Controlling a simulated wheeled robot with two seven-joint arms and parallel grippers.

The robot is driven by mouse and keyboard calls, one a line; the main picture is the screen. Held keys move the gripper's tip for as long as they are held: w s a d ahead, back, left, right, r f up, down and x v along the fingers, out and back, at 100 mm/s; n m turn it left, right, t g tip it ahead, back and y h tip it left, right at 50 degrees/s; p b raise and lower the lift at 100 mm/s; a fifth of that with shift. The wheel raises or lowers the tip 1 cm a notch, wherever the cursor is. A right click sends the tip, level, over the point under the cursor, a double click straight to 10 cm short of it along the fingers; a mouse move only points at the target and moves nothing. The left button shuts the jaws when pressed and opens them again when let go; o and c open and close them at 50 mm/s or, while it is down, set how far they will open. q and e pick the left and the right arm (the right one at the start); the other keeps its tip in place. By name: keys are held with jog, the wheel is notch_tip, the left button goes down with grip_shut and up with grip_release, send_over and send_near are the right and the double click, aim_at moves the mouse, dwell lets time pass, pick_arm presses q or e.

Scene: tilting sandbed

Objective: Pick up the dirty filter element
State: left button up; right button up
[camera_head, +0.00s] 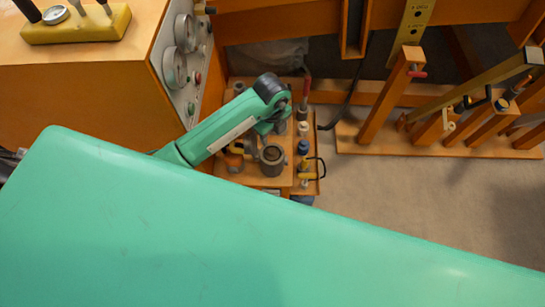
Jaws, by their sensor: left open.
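My left arm comes in from the left, and its dark wrist bends down over a small orange shelf. My left gripper (266,130) is open, small in the view and partly hidden below the wrist. A grey cylinder with a dark round top (272,157) stands upright on the shelf, just below the gripper in the picture. It may be the dirty filter element, but I cannot tell for sure. I see no clear contact between gripper and cylinder. My right gripper is not in view.
The orange shelf (286,183) also holds small fittings, a blue-capped piece (303,147) and a red-handled tool (306,88). A gauge panel (183,66) stands close on the left. An orange frame (440,152) stands right. Grey floor (405,195) is clear between.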

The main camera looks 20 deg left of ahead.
aim_at(272, 151)
pick_arm(q)
notch_tip(272, 151, down, 3)
jog(key=shift+w+f+b, duration=0.15)
jog(key=shift+f+b, duration=0.05)
jog(key=shift+b, duration=0.75)
notch_tip(272, 151, down, 3)
jog(key=b, duration=0.2)
jog(key=shift+b, duration=0.3)
notch_tip(272, 151, down, 4)
jog(key=b, duration=0.4)
jog(key=shift+w+f, duration=0.1)
jog(key=shift+w, duration=0.05)
jog(key=shift+f+b, duration=0.35)
jog(key=shift+b, duration=0.05)
jog(key=shift+f, duration=0.15)
grip_shut()
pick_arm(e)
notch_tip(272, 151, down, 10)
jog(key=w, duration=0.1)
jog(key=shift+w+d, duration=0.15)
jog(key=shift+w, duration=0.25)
